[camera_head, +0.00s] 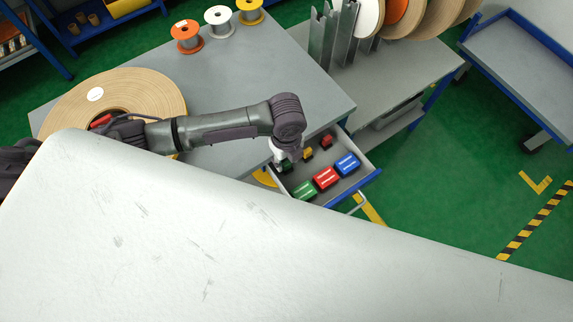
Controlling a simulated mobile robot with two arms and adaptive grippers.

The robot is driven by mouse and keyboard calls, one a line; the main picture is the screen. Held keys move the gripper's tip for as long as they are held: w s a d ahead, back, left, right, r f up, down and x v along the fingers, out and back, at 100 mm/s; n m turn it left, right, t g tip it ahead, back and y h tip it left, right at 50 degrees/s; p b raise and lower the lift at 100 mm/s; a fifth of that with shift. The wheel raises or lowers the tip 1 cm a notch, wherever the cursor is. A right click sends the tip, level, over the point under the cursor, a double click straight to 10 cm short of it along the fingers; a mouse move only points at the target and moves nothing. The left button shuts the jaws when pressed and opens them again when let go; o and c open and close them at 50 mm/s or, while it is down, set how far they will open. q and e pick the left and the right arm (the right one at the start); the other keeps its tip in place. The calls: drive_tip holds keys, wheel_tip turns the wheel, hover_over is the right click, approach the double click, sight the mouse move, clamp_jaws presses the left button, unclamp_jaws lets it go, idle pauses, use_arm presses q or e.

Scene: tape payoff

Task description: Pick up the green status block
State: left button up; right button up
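An open drawer (372,174) under the grey workbench (255,75) holds coloured blocks. A larger green block with pale marks (305,190) lies near the drawer's front, left of a similar red block (326,178) and blue block (347,164). Behind them are a small yellow block (308,154) and a small red block (326,141). A small dark green patch shows close to my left gripper (281,163). The gripper points down over the drawer's left rear; its fingers are small and partly hidden, so its opening is unclear. My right gripper is not in view.
A large tan tape roll (161,92) lies on the bench, left, under my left arm. Orange (187,36), white (219,21) and yellow (250,11) spools stand at the back. A blue-framed cart (520,75) is right. The near foreground is hidden.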

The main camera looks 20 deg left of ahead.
use_arm(q)
drive_tip(key=shift+f, duration=1.4)
clamp_jaws()
drive_tip(key=shift+r, duration=0.1)
